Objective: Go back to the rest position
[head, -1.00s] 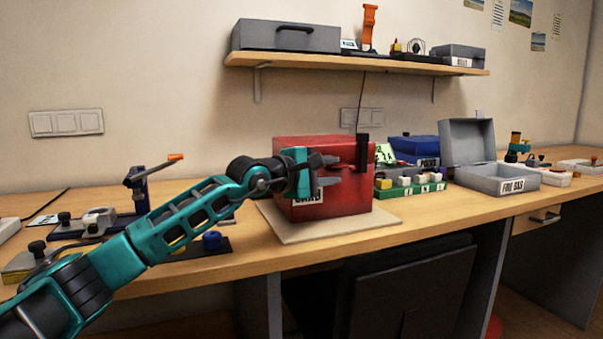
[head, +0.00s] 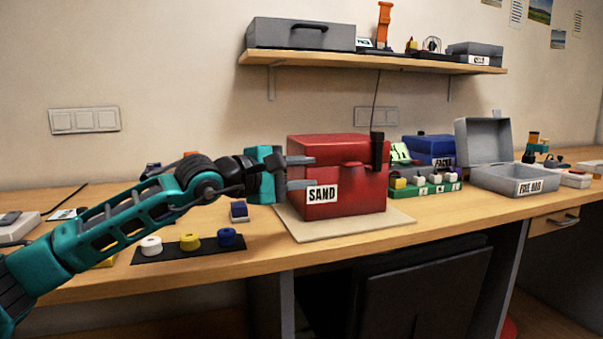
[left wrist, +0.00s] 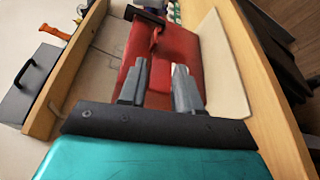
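My left gripper (head: 301,173) is in front of the left part of the red box (head: 345,170), which has a "SAND" label. Its two grey fingers are apart with nothing between them. The left wrist view also shows the spread fingers (left wrist: 160,86), with the red box (left wrist: 185,55) beyond them. I cannot tell whether the fingers touch the box. The box is shut and stands on a pale board (head: 350,226) on the wooden bench. My right gripper is not in view.
A black strip with white, yellow and blue knobs (head: 190,243) lies below my left arm. A green block (head: 428,187), a blue box (head: 430,150) and an open grey box (head: 515,178) stand to the right. A shelf (head: 380,60) with a grey case hangs above.

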